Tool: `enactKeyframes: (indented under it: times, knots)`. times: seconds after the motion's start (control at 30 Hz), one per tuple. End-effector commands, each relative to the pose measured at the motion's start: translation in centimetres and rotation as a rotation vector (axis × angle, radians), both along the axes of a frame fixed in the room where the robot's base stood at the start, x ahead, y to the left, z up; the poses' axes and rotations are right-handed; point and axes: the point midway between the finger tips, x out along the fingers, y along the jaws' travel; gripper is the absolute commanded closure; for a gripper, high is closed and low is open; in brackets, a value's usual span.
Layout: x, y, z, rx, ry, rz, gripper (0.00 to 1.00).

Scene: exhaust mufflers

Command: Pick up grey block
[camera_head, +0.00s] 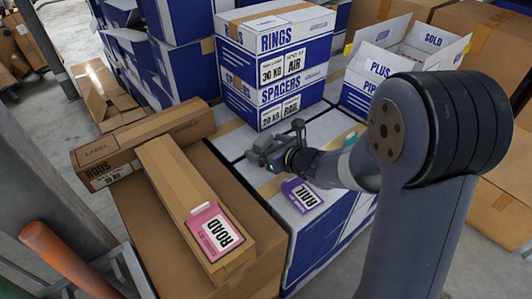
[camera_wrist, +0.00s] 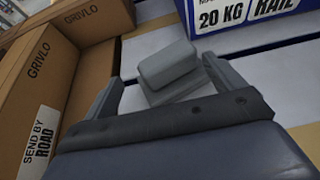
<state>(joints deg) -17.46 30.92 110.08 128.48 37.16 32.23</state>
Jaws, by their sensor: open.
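The grey block (camera_wrist: 168,64) is in the middle of the wrist view, above the white and tan box top, with a flatter grey piece (camera_wrist: 176,89) showing just below it. My gripper (camera_wrist: 165,78) is open, one finger on each side of the block, with visible gaps between the fingers and the block. In the head view my gripper (camera_head: 277,141) is low over the white-topped box, in front of the stacked boxes. I cannot make out the block apart from the gripper there.
A blue and white box stack marked RINGS and SPACERS (camera_head: 277,45) stands just behind my gripper. Long brown cartons (camera_head: 170,178) lie to the left. A purple RAIL label (camera_head: 302,195) is in front.

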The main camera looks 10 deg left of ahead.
Motion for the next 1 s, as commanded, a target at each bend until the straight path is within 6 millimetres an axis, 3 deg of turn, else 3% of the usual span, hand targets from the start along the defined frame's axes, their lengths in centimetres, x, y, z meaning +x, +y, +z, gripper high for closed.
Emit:
enactKeyframes:
  times: [0.2, 0.47, 1.0]
  knots:
    - [1.7, 1.8, -1.1, -0.001, 0.001, 0.002, 0.11]
    - [1.9, 1.9, -1.1, 0.0, 0.0, 0.0, 0.11]
    - [1.9, 1.9, -1.1, 0.0, 0.0, 0.001, 0.53]
